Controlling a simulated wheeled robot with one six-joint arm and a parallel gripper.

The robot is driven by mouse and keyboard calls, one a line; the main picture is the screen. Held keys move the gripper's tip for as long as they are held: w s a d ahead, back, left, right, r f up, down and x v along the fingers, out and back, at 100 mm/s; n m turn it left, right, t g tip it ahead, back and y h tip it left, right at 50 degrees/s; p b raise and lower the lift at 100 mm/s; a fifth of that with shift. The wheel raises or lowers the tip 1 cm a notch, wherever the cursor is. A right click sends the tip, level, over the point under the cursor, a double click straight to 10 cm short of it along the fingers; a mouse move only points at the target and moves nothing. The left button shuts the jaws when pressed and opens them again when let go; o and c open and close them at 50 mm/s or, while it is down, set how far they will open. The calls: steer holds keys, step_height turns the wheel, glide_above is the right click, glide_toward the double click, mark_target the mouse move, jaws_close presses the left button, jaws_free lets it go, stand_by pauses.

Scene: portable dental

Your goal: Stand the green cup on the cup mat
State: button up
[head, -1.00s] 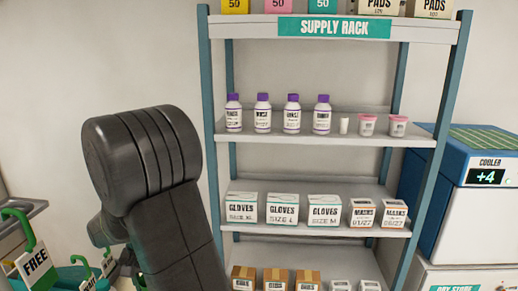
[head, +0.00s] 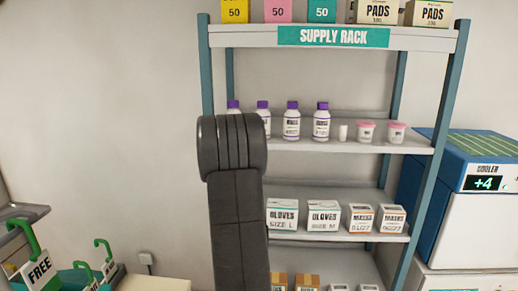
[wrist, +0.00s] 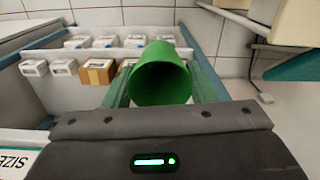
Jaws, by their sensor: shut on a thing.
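The green cup (wrist: 160,75) shows in the wrist view, held between the two fingers of my gripper (wrist: 163,90). Its round mouth faces the wrist camera and its inside looks empty. My gripper is shut on the cup, which is clear of the shelf boxes behind it. In the head view my arm stands in front of the rack, and neither the gripper nor the cup can be seen there. The cup mat cannot be made out in either view.
The supply rack (head: 335,146) holds bottles (head: 292,122), small pots and boxes (head: 323,216). A blue and white cooler (head: 480,190) stands at right. A bin with green-handled items (head: 85,280) is at lower left. The wrist view shows several shelf boxes (wrist: 98,71).

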steer(key=shift+w+d+f, duration=0.1)
steer(key=shift+d, duration=0.55)
steer(key=shift+w+d+f, duration=0.1)
steer(key=shift+d, duration=0.5)
step_height(320, 180, down, 11)
steer(key=s, duration=0.2)
steer(key=shift+s, duration=0.2)
steer(key=shift+d, duration=0.15)
